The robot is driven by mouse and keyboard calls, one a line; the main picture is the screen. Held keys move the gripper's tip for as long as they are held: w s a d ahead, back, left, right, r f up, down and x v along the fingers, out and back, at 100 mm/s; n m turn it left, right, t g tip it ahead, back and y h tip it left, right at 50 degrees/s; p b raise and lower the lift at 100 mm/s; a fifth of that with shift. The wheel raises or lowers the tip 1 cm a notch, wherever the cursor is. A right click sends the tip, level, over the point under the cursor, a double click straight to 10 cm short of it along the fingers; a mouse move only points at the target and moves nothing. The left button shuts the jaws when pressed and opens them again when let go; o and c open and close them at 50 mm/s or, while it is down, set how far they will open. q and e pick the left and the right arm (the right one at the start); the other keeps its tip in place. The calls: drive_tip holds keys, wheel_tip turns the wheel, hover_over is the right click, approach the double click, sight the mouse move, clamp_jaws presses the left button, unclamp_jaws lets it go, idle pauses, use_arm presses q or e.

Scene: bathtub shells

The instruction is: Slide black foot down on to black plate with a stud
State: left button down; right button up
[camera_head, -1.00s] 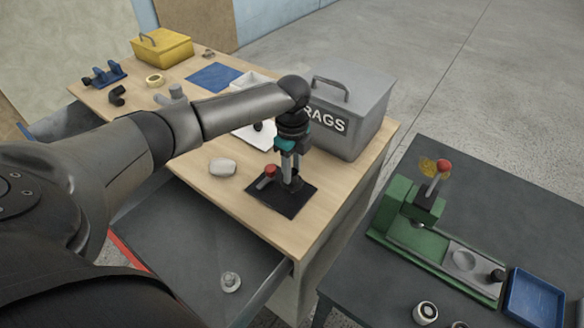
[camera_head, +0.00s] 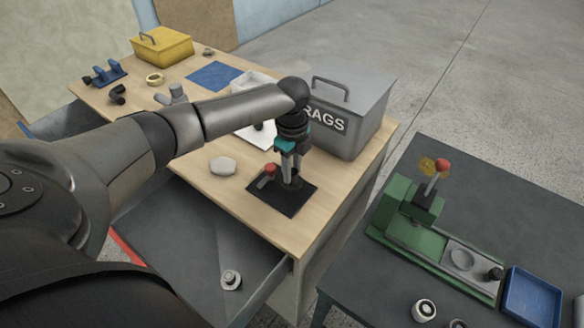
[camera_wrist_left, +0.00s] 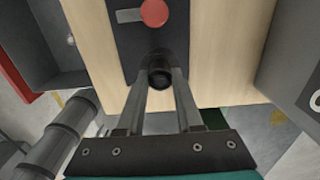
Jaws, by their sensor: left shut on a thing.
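The black plate (camera_head: 270,199) lies flat on the wooden bench near its front edge. A red-topped part (camera_head: 269,169) stands on the plate; its red round top also shows in the left wrist view (camera_wrist_left: 154,13). My left gripper (camera_head: 291,178) points down over the plate's right part. It is shut on the black foot (camera_wrist_left: 160,75), a dark round piece between the fingertips. The foot is at or just above the plate; I cannot tell whether it touches. The stud is not visible, likely hidden by the foot and fingers. My right gripper is not in view.
A grey RAGS bin (camera_head: 345,115) stands close behind and right of my left gripper. A pale lump (camera_head: 222,166) lies left of the plate. An open drawer (camera_head: 190,235) juts out in front. A dark table with a green press (camera_head: 411,225) stands at right.

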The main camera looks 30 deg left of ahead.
use_arm(q)
drive_tip(key=shift+f+b, duration=0.55)
drive_tip(key=shift+f, duration=1)
idle(0.5)
unclamp_jaws()
idle(0.9)
drive_tip(key=shift+r, duration=0.1)
drive_tip(key=shift+r+p, duration=3.5)
drive_tip(key=shift+p, duration=0.35)
drive_tip(key=shift+f, duration=0.1)
